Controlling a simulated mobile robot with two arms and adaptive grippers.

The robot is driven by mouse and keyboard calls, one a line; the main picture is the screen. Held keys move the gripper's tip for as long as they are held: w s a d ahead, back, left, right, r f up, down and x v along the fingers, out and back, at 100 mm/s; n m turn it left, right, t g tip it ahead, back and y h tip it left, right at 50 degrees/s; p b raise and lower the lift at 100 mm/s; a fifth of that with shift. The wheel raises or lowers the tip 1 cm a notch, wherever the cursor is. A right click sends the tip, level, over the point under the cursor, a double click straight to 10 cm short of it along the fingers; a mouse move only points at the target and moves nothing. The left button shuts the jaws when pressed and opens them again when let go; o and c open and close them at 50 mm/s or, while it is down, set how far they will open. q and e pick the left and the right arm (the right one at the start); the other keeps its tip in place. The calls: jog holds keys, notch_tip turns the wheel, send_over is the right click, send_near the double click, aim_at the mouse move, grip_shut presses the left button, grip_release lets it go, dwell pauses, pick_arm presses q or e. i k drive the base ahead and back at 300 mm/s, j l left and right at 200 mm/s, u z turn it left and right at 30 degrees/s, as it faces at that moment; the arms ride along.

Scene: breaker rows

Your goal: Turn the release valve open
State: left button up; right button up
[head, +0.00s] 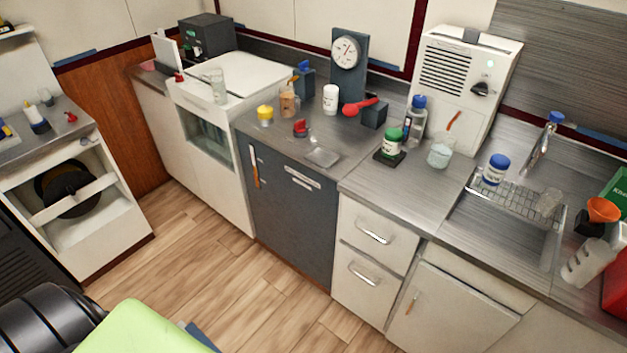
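A red paddle-shaped handle (360,106) sits on the counter at the foot of a dark board with a round dial gauge (346,52). It reaches left from a small dark block (374,113) and looks most like the release valve's lever. I cannot tell from its angle whether the valve is open or closed. A smaller red knob-like piece (300,128) sits on the counter nearer the front, and I cannot tell what it belongs to. Neither of my grippers shows in the head view.
A white panelled unit (462,85) stands behind right. A sink with a wire rack (515,203) is further right. Wooden floor (215,280) lies open in front.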

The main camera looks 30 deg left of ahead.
aim_at(300, 127)
jog(key=i+l+u, duration=0.15)
jog(key=i+u, duration=0.25)
jog(key=i+l+u, duration=0.15)
jog(key=u, duration=0.2)
jog(key=i+l+u, duration=0.2)
jog(key=l+u, duration=0.2)
